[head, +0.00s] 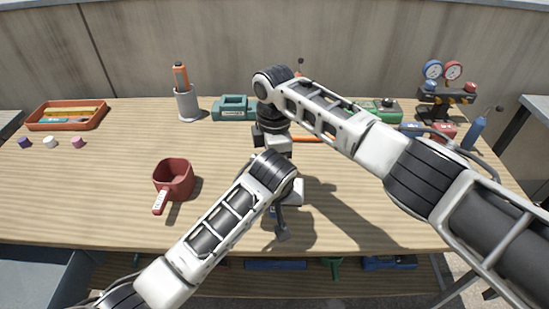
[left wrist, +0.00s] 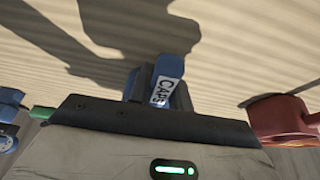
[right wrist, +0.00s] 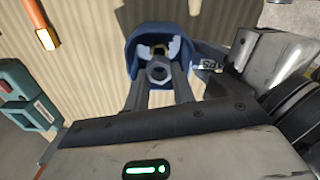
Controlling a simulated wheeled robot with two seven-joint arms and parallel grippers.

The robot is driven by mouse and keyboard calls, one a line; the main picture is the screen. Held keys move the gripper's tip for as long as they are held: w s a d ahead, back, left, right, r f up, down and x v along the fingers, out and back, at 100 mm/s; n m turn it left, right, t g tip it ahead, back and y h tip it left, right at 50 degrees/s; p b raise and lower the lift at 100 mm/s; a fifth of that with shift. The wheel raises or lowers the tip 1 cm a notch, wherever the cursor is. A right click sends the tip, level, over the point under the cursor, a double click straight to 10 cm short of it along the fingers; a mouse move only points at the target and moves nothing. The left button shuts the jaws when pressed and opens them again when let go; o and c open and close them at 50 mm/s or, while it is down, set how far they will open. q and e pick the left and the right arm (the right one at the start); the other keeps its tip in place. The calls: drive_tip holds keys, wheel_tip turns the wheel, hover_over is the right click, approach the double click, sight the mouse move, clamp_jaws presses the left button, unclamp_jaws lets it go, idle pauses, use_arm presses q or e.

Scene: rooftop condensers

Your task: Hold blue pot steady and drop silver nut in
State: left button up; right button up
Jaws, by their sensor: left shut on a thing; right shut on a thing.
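The blue pot (right wrist: 158,32) shows from above in the right wrist view; my arms hide it in the head view. Its labelled blue handle (left wrist: 168,72) is between the fingers of my left gripper (left wrist: 158,88), which is shut on it. The silver nut (right wrist: 160,72), a hexagonal ring, is held between the fingertips of my right gripper (right wrist: 158,78). In that view the nut overlaps the pot's opening; its exact height over the pot is unclear. A small yellowish thing shows beyond the nut, partly hidden.
A red pot (head: 175,178) with a labelled handle stands left of my arms. Behind are an orange tray (head: 66,115), a grey cup (head: 187,104) holding an orange-handled tool, and a teal case (head: 235,108). Gauges (head: 443,71) and a blue bottle (head: 476,132) stand right. The front-left bench is clear.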

drive_tip(key=shift+f, duration=0.2)
drive_tip(key=shift+f, duration=0.35)
drive_tip(key=shift+f, duration=0.25)
idle(0.4)
drive_tip(key=o, duration=1.1)
drive_tip(key=shift+c, duration=0.2)
wheel_tip(320, 180, up, 12)
drive_tip(key=shift+r, duration=0.1)
use_arm(q)
drive_tip(key=o, duration=1.3)
